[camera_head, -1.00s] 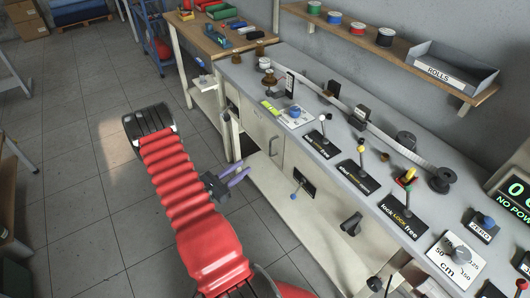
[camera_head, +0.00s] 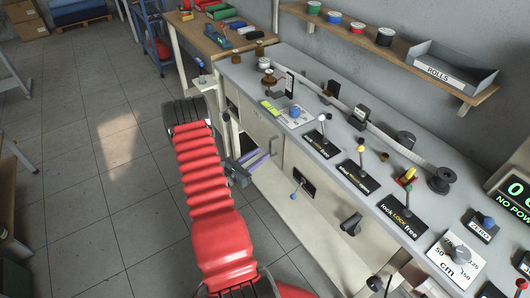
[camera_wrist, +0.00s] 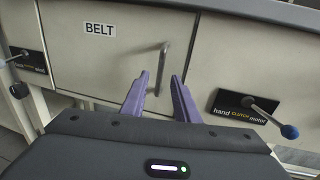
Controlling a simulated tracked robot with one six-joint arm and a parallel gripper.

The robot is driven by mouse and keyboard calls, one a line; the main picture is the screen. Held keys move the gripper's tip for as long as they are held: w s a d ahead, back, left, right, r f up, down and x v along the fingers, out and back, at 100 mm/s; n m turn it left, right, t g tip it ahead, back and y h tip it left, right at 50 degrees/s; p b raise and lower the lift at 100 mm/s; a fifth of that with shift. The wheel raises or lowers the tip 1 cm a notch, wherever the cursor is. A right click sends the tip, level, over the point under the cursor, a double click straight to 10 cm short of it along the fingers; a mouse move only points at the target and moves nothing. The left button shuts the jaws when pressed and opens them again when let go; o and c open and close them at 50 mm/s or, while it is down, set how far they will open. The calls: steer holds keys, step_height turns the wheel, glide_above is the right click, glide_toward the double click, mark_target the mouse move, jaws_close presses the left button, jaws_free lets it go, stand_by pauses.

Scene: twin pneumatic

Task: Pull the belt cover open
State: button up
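The belt cover (camera_wrist: 215,55) is a cream front panel labelled BELT, closed flush with the cabinet front in the wrist view. Its vertical metal bar handle (camera_wrist: 163,62) sits right of the label. In the head view the cover (camera_head: 258,122) is below the bench top, with the handle (camera_head: 275,146) near its right edge. My gripper (camera_wrist: 159,76), with two purple fingers, is open and empty. It also shows in the head view (camera_head: 264,154), low in front of the handle. In the wrist view the handle's lower end appears between the fingertips; I cannot tell whether they touch it.
A blue-knobbed clutch lever (camera_wrist: 289,131) juts out right of the cover, and another lever (camera_wrist: 18,89) is at the left. Several levers and a dial stand on the bench top (camera_head: 310,120). A wooden table (camera_head: 215,40) is behind.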

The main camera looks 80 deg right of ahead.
steer(key=x, duration=0.3)
steer(key=shift+s+d, duration=0.2)
steer(key=shift+d, duration=0.1)
steer(key=shift+c, duration=0.3)
jaws_close()
steer(key=shift+w, duration=0.1)
